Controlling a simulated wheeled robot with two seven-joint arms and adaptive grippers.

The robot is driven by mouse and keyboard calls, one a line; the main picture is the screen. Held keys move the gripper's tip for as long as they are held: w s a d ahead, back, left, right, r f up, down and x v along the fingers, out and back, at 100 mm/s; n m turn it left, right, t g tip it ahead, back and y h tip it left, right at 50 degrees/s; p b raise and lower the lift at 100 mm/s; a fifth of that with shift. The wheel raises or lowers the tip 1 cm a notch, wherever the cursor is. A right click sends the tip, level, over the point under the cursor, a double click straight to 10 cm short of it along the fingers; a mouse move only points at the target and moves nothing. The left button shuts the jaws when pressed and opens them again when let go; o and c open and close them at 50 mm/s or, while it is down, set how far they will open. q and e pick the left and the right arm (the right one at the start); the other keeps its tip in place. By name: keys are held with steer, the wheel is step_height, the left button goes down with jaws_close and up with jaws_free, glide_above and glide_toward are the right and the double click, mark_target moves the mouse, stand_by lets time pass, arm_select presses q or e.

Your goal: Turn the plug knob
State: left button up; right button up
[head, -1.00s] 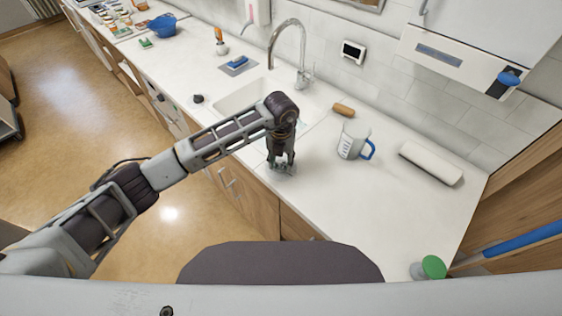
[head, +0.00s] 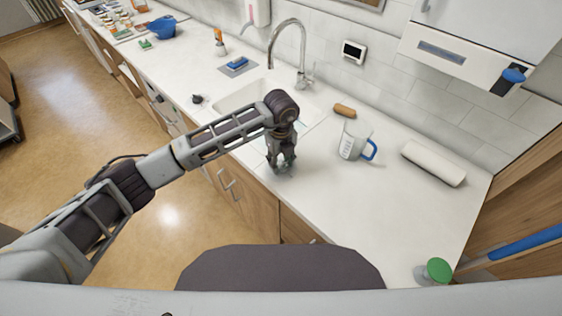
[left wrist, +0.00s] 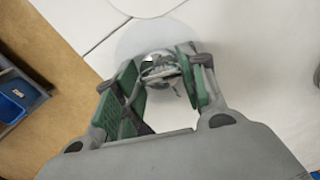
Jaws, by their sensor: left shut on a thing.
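A pale round plate (left wrist: 140,36) shows around and behind the knob. In the head view the gripper hides most of the knob. My right gripper is not in view.
A measuring jug with a blue handle (head: 352,142) stands right of the gripper. A tap (head: 290,40) rises behind the sink. A white roll (head: 433,163) and a green-topped item (head: 436,270) are further right. The counter between jug and front edge is clear.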

mark_target(281, 163)
arm_select(q)
steer(key=shift+n, duration=1.5)
steer(key=o, duration=1)
step_height(281, 163, up, 12)
stand_by(0.3)
